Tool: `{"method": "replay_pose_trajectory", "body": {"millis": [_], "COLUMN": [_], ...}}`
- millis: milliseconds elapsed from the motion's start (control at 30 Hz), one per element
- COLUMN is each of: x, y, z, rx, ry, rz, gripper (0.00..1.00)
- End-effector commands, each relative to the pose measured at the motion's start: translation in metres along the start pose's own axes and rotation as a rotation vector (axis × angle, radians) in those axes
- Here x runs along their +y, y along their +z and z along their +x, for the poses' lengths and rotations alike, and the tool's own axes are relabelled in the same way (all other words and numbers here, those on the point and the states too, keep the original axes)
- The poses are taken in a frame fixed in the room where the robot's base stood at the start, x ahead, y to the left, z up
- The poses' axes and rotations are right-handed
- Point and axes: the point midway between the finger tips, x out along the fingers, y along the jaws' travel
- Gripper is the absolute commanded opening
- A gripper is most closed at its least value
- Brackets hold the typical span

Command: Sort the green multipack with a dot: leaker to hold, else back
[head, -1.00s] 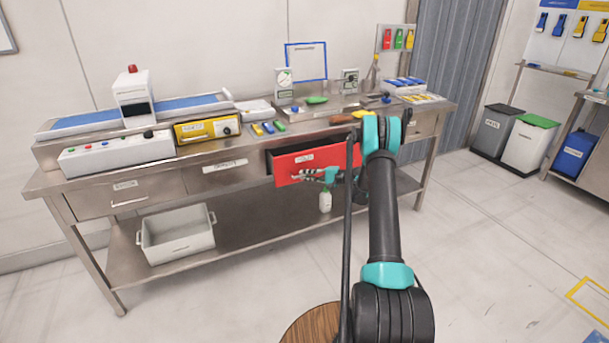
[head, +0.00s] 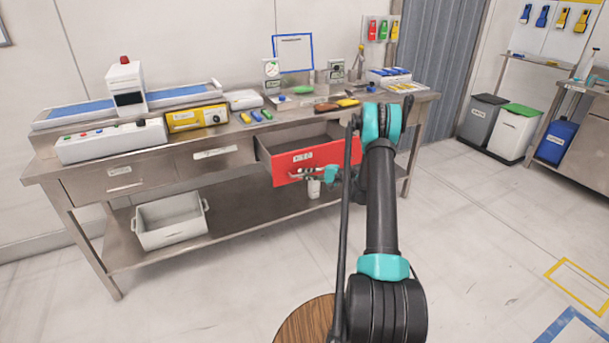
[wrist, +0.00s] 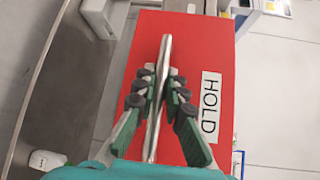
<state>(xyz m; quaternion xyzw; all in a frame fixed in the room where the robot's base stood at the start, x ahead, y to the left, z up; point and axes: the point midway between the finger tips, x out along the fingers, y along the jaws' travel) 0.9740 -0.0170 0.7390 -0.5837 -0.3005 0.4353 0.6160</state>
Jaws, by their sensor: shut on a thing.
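The red drawer (head: 335,153) under the bench is pulled out, with its open top showing an inside that looks empty. Its front carries a HOLD label (wrist: 210,102). My gripper (head: 312,173) is at the drawer front. In the wrist view my gripper (wrist: 160,78) has its green fingers closed on the drawer's metal bar handle (wrist: 154,132). A green pack (head: 303,90) lies on the bench top behind the drawer. I cannot make out any dot on it.
Small blue, yellow and green items (head: 256,115) lie on the bench. A yellow box (head: 185,119) and a blue-belted conveyor (head: 75,110) stand to the left. A grey crate (head: 170,222) sits on the lower shelf.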

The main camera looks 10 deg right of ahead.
Motion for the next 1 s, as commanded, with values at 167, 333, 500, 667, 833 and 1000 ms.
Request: {"method": "replay_pose_trajectory", "body": {"millis": [167, 333, 500, 667, 833, 1000], "x": [0.000, 0.000, 0.000, 0.000, 0.000, 0.000], "y": [-0.001, -0.001, -0.001, -0.001, -0.001, -0.001], "z": [-0.001, 0.000, -0.005, -0.027, -0.062, -0.094], "rx": [0.002, 0.001, 0.002, 0.004, 0.005, 0.004], "ry": [0.000, 0.000, 0.000, 0.000, -0.001, -0.001], "rz": [0.000, 0.000, 0.000, 0.000, 0.000, 0.000], "gripper": [0.20, 0.20, 0.20, 0.20, 0.20, 0.20]}}
